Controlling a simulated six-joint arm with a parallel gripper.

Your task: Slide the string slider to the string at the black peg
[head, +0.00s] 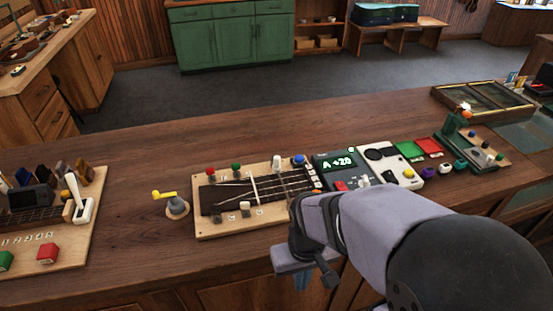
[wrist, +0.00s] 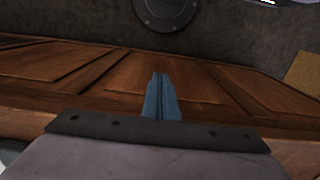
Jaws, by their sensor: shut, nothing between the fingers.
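A light wooden board (head: 228,233) with a dark string panel (head: 228,198) lies on the counter. Pale strings run along the panel, and a white upright bar (head: 254,191) crosses them near the middle. Red (head: 210,172), green (head: 236,168), white (head: 277,163) and blue (head: 298,160) pegs stand along its far edge. A small pale knob (head: 245,207) is near its front edge. I cannot clearly pick out the black peg or which part is the string slider.
A tuner box reading "A +20" (head: 337,166) stands right of the board, partly behind my arm. A yellow-handled crank (head: 177,205) is to its left. Another board with a white lever (head: 82,208) is at far left. The counter behind the string board is clear.

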